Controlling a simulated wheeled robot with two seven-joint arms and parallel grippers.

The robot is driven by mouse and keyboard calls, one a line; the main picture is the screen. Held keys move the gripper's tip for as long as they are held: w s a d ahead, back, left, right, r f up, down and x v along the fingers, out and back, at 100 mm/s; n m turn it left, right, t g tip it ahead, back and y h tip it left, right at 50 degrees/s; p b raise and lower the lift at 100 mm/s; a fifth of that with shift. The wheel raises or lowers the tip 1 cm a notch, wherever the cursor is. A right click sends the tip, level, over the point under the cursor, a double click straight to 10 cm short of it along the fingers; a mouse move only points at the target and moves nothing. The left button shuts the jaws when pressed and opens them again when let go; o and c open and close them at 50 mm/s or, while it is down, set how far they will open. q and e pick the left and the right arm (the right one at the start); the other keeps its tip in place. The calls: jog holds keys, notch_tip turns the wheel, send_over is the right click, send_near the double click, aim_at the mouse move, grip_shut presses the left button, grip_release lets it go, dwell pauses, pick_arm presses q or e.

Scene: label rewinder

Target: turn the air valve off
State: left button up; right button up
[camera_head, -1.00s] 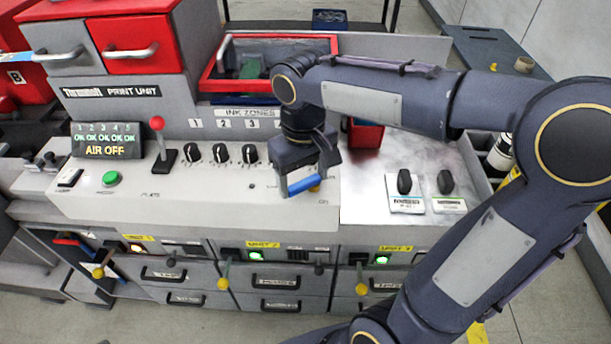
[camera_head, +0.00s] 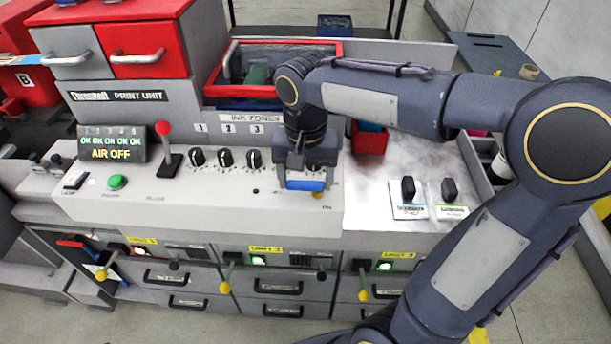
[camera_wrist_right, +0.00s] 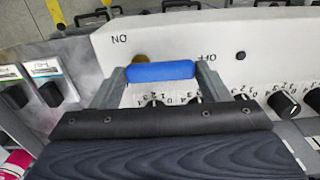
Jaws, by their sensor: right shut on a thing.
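My right gripper (camera_head: 306,181) comes down from above and is shut on the handle. In the right wrist view, the blue handle (camera_wrist_right: 160,71) lies level between the two grey fingers. A brass part (camera_wrist_right: 140,58) shows just beyond it, between the printed ON at left and OFF at right. The valve body is mostly hidden. The display (camera_head: 112,145) reads AIR OFF. My left gripper is not in view.
Black ink-zone knobs (camera_head: 226,158) and a red-tipped lever (camera_head: 165,144) are left of the gripper. A red bin (camera_head: 370,138) stands close behind at right. Two black switches (camera_head: 408,189) are at the right. Yellow-tipped levers (camera_head: 225,288) stick out below.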

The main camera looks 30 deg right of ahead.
aim_at(306, 182)
dwell(0.4)
jog(key=o, duration=1)
notch_tip(306, 182, up, 8)
jog(key=shift+f, duration=0.1)
